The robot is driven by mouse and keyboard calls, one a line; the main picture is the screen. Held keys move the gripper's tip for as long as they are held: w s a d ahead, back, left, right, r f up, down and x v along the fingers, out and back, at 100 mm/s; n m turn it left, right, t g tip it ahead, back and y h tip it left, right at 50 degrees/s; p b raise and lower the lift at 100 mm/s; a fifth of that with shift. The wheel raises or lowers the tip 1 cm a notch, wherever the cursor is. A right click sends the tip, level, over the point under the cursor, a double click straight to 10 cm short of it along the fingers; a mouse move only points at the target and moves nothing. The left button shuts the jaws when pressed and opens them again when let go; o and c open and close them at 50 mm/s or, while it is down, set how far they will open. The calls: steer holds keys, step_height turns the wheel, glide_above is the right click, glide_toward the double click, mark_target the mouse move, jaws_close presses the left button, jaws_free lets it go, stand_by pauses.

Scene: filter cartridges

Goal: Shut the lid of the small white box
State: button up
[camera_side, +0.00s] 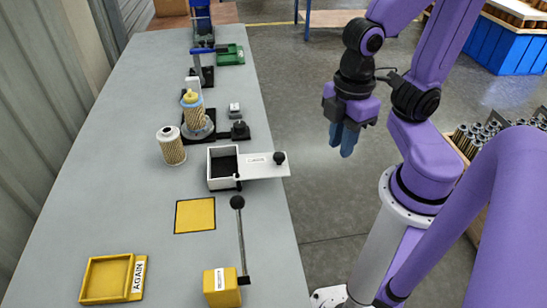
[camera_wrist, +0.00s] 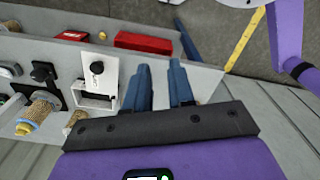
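The small white box (camera_side: 221,183) stands on the grey table near its right edge, with its dark inside showing. Its white lid (camera_side: 256,171) sticks out flat to the right, with a label and a black knob (camera_side: 279,158) near its outer end. In the wrist view the box (camera_wrist: 98,103) and lid (camera_wrist: 107,62) lie left of my fingers. My gripper (camera_side: 342,141) hangs right of the table, apart from the lid and knob. Its blue fingers are spread with an empty gap between them in the wrist view (camera_wrist: 160,70).
A lever with a black ball (camera_side: 238,202) rises from a yellow block (camera_side: 222,287) in front of the box. A filter cartridge (camera_side: 172,146) stands behind left; another (camera_side: 193,112) sits in a fixture. A yellow tray (camera_side: 106,280) lies front left. The air between gripper and knob looks clear.

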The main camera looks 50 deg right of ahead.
steer(key=shift+w+a+n, duration=0.1)
steer(key=shift+w+n, duration=0.35)
steer(key=shift+n, duration=0.15)
jaws_close()
steer(key=n+g+y, duration=0.1)
steer(key=n+g, duration=0.3)
steer(key=n, duration=1.3)
glide_above(288, 173)
steer(key=w, duration=0.1)
steer(key=f, duration=1.2)
steer(key=shift+d, duration=0.25)
steer(key=shift+w+d, duration=0.15)
steer(key=shift+w, duration=0.3)
